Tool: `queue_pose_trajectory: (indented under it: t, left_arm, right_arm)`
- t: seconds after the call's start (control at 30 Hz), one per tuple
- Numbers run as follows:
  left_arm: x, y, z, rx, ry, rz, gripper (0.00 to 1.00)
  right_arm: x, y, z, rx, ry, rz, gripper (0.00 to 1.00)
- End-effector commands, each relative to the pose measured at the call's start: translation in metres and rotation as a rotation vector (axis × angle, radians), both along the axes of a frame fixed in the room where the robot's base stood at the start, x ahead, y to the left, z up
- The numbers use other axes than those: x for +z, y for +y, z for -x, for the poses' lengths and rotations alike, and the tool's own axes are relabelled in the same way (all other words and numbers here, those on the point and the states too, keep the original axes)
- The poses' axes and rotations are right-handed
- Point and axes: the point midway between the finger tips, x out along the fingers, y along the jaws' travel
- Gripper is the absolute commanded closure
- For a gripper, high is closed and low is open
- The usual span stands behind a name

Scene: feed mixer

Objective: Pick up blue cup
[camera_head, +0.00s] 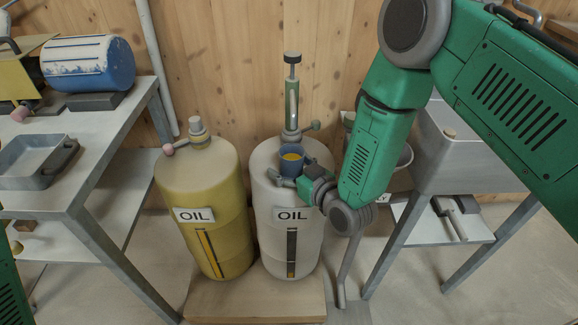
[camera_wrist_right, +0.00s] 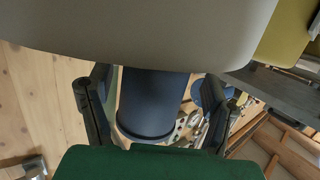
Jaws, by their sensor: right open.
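The blue cup (camera_head: 291,158), with yellow contents, stands upright on top of the white oil drum (camera_head: 263,185). My right gripper (camera_head: 289,180) is at the cup's near side, low by the drum top. In the right wrist view the dark blue cup (camera_wrist_right: 152,103) lies between the two open fingers of my right gripper (camera_wrist_right: 155,82). Gaps show between the cup and both fingers, so it is not clamped. The wrist view is upside down, with the drum across its top. My left gripper does not show; only a bit of green arm is at the left edge.
A yellow oil drum (camera_head: 200,185) stands left of the white one, on a wooden platform (camera_head: 255,302). A green hand pump (camera_head: 291,100) rises just behind the cup. A left table (camera_head: 110,125) holds a grey tray (camera_head: 45,160). A grey bench (camera_head: 465,160) stands at right.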

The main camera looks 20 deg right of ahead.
Motion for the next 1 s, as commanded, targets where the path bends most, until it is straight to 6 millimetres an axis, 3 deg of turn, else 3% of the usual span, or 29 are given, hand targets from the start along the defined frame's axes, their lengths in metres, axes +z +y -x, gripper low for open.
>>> queue_pose_trajectory:
  t: [0.27,0.43,0.77,1.0]
  left_arm:
    - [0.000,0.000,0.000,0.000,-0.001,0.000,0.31]
    - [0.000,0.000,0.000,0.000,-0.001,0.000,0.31]
    - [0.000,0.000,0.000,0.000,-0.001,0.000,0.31]
    - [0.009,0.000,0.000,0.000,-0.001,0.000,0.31]
  right_arm:
    - [-0.001,-0.003,-0.003,-0.002,0.000,-0.004,0.26]
    - [-0.001,-0.001,-0.003,-0.001,0.001,-0.003,0.85]
    - [0.001,0.001,-0.003,0.000,0.000,-0.001,0.85]
    - [0.020,-0.001,-0.003,0.000,-0.001,-0.002,0.85]
